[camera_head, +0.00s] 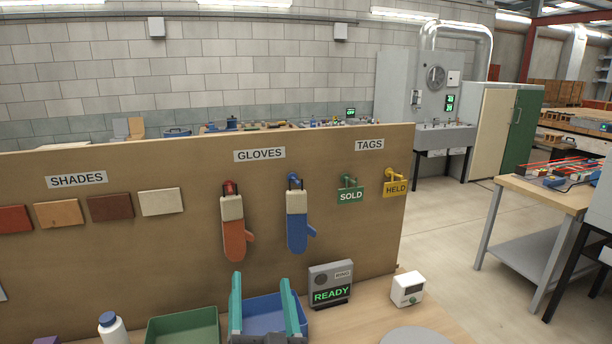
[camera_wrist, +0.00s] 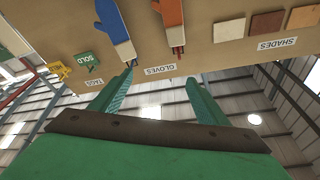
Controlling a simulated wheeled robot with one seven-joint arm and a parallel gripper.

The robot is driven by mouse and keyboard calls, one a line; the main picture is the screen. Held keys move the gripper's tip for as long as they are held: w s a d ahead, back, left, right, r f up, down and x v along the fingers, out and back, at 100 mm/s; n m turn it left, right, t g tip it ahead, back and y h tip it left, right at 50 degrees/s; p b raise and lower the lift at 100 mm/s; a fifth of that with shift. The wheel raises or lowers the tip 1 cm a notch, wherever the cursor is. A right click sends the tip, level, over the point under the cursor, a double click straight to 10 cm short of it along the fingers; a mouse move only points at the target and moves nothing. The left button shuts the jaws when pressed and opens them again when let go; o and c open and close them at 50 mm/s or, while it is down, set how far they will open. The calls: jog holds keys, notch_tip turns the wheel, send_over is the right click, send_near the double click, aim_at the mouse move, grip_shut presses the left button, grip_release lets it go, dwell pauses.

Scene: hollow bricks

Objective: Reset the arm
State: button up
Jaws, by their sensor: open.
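My gripper (camera_head: 263,306) has two teal fingers that stand apart with nothing between them. In the head view it is at the bottom centre, in front of the blue bin and below the hanging gloves. The wrist view shows the same open fingers (camera_wrist: 157,95) pointing toward the board, which appears upside down there. The arm behind the gripper is out of the head view.
A board (camera_head: 120,245) holds shade samples, an orange glove (camera_head: 234,235), a blue glove (camera_head: 297,225) and two tags. On the table are a green bin (camera_head: 183,328), a blue bin (camera_head: 262,308), a white bottle (camera_head: 112,330), a READY display (camera_head: 331,285) and a white box (camera_head: 407,289).

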jog(key=s+d+f+m+g+h, duration=0.1)
jog(key=s+f+m+h, duration=0.1)
jog(key=s+f, duration=0.7)
jog(key=s+f+m+g+h, duration=0.15)
jog(key=s+f, duration=0.35)
jog(key=f, duration=0.8)
jog(key=s+d+f+n, duration=0.2)
jog(key=s+f, duration=0.2)
jog(key=s, duration=0.4)
jog(key=s+d+f+n+g, duration=0.1)
jog(key=s+d+f+n, duration=0.1)
jog(key=s+f, duration=0.2)
jog(key=s+d+f+n+g, duration=0.1)
jog(key=s+d+f+n, duration=0.1)
jog(key=s, duration=0.9)
jog(key=shift+s+d+f, duration=0.3)
jog(key=shift+d+f, duration=0.15)
jog(key=shift+f, duration=0.45)
jog(key=shift+s+d+g+h, duration=0.1)
jog(key=shift+d+g+h, duration=0.1)
jog(key=shift+g+h, duration=0.05)
